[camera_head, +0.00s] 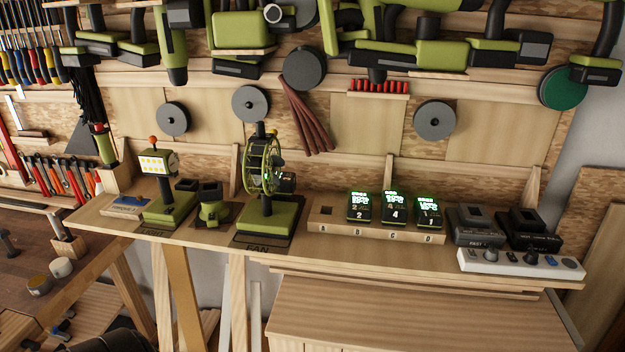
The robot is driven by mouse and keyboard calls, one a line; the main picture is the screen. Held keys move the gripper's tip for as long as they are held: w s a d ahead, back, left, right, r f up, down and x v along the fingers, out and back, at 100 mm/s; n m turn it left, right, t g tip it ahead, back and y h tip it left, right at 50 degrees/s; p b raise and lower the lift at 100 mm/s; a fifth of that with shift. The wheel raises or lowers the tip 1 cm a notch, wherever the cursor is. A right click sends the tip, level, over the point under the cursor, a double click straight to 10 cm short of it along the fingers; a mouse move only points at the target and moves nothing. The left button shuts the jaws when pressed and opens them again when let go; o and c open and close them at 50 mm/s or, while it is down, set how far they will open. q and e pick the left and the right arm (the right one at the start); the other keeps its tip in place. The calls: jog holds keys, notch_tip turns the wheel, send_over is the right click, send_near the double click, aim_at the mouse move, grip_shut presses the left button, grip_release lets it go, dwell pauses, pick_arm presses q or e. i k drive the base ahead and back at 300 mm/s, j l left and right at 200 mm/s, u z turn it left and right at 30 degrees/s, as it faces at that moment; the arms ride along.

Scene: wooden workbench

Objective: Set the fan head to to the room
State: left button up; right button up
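A green fan (262,170) stands upright on its green base (268,220), on a dark mat marked FAN on the narrow wooden shelf. Its round caged head is seen nearly edge-on, with the dark motor on its right side, so the head faces mostly left. A small dark knob sits at the top of the head. Neither of my grippers is in view.
A work lamp (157,163) with an orange knob stands left of the fan, with a green battery-like unit (213,203) between them. Right are a lettered wooden block (330,220) holding lit batteries, black chargers (475,228) and a white power strip (520,263). Tools hang above.

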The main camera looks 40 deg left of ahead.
aim_at(254, 162)
jog(key=u, duration=1.6)
